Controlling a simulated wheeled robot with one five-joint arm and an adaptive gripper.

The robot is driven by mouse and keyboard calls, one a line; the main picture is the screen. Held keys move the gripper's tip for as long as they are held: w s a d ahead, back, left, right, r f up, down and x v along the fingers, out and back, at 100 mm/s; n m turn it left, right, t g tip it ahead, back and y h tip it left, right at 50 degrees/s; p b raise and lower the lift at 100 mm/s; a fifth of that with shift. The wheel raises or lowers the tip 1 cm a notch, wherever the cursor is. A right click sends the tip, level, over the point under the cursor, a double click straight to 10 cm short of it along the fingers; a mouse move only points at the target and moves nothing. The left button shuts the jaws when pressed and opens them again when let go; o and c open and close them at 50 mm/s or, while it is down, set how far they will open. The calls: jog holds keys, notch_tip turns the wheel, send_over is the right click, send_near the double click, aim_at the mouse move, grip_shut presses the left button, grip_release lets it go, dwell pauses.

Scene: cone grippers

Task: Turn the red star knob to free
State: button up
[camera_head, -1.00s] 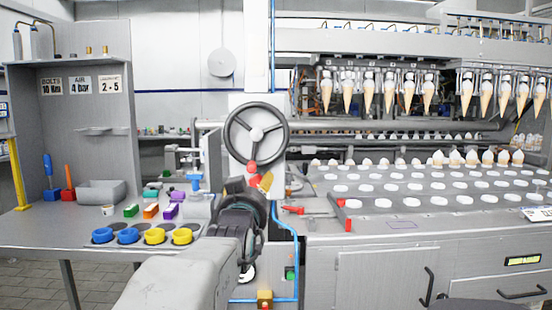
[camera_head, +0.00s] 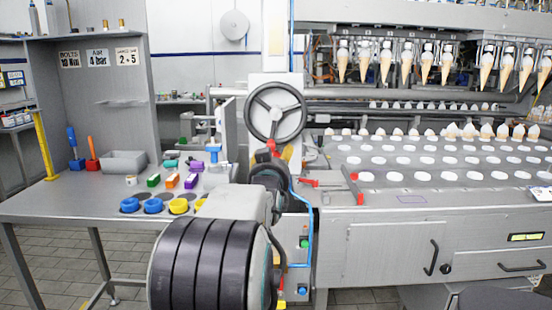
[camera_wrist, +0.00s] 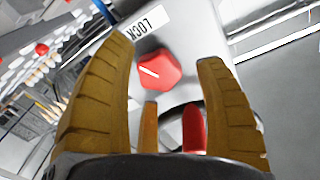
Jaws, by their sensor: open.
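The red star knob (camera_wrist: 160,69) is in the upper middle of the wrist view, on a grey plate. A white line on it slants down to the right. A white label reading LOCK (camera_wrist: 148,22) lies just above it and appears upside down. My gripper (camera_wrist: 166,55) is open, with one yellow-brown finger to the left of the knob and one to the right. I see a gap on both sides, and cannot tell how deep the knob sits between them. In the head view my arm hides most of the knob's area below the handwheel.
A grey handwheel (camera_head: 275,112) stands just above my gripper in the head view. A blue hose (camera_head: 301,205) runs down beside my arm. A workbench (camera_head: 60,205) with coloured blocks and rings is at left; the cone machine (camera_head: 400,205) is at right.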

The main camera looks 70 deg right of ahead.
jog(key=shift+w+d, duration=0.15)
jog(key=shift+d, duration=0.55)
jog(key=shift+r, duration=0.1)
jog(key=c, duration=1.2)
